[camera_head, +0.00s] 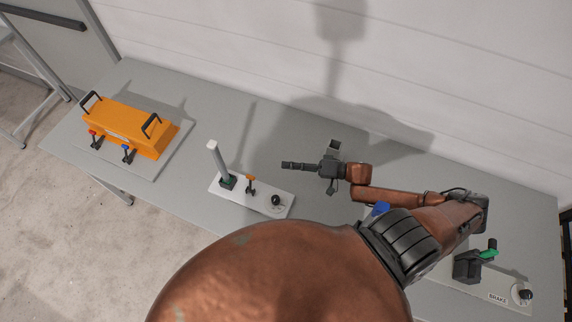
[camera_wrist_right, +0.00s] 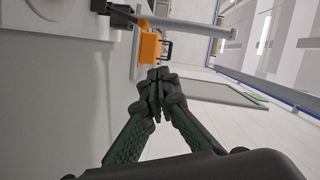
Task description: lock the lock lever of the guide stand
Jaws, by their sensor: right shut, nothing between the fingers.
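The guide stand, as I take it, is a white plate (camera_head: 236,199) with an upright grey post (camera_head: 217,160) in a dark green foot. My left gripper is out of view.
A black knob (camera_head: 276,200) sits at the plate's right end. An orange unit (camera_head: 128,127) with black handles and red and blue levers stands at the left. A plate labelled BRAKE (camera_head: 497,298), with a green-handled lever (camera_head: 489,252), is at the right. A wall runs behind the table.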

